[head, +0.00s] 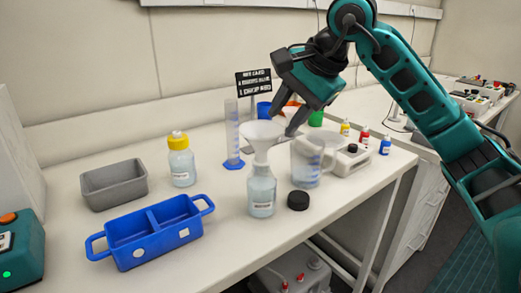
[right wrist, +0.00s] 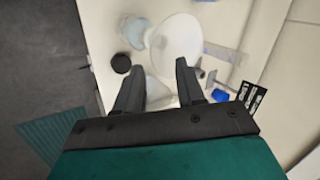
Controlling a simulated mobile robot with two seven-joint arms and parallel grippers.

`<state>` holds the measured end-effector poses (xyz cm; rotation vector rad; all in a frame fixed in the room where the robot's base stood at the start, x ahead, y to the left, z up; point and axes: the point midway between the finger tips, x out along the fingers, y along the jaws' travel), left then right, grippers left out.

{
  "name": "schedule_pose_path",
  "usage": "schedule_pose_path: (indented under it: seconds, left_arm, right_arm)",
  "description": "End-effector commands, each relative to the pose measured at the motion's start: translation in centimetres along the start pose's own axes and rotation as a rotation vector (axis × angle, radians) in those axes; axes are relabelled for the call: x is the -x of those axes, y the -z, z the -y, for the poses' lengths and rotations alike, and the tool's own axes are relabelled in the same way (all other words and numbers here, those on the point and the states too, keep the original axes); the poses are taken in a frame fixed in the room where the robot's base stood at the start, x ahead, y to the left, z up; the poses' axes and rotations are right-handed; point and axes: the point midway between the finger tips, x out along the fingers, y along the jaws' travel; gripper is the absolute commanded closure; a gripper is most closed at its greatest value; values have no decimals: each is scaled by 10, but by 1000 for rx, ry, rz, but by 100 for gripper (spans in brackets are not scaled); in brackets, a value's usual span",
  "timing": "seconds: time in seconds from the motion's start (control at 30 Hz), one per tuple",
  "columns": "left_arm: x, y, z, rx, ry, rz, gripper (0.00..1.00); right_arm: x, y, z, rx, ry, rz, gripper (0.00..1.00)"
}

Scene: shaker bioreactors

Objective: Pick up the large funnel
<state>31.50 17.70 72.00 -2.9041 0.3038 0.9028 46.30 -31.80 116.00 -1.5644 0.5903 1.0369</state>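The large white funnel (head: 261,131) sits upright in the neck of a clear bottle (head: 262,190) with a label, near the front of the bench. My right gripper (head: 286,120) is behind and to the right of the funnel's rim, pointing down at the bench. In the right wrist view the funnel (right wrist: 178,38) lies just beyond the fingertips, and the fingers (right wrist: 156,75) are spread with no object held between them. My left gripper is not in view.
A glass beaker (head: 306,163) and a black cap (head: 298,200) stand close to the bottle. A graduated cylinder (head: 232,130) is behind it. A blue carrier (head: 150,232), a grey tray (head: 113,185) and a yellow-capped bottle (head: 181,162) are to the left.

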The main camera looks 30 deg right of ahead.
Motion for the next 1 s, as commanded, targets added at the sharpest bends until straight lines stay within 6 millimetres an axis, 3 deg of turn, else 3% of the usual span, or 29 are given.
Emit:
schedule_pose_path:
  seconds: [0.27,0.5,0.83,1.0]
  left_arm:
    - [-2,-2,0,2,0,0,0]
    - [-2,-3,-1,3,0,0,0]
    - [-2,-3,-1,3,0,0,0]
    - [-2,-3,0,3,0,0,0]
  right_arm:
    - [-25,-1,-2,0,-2,3,62]
    - [-60,-2,-4,-1,-2,4,62]
    - [-66,-2,-4,0,1,2,62]
    - [-66,-2,-4,0,1,2,78]
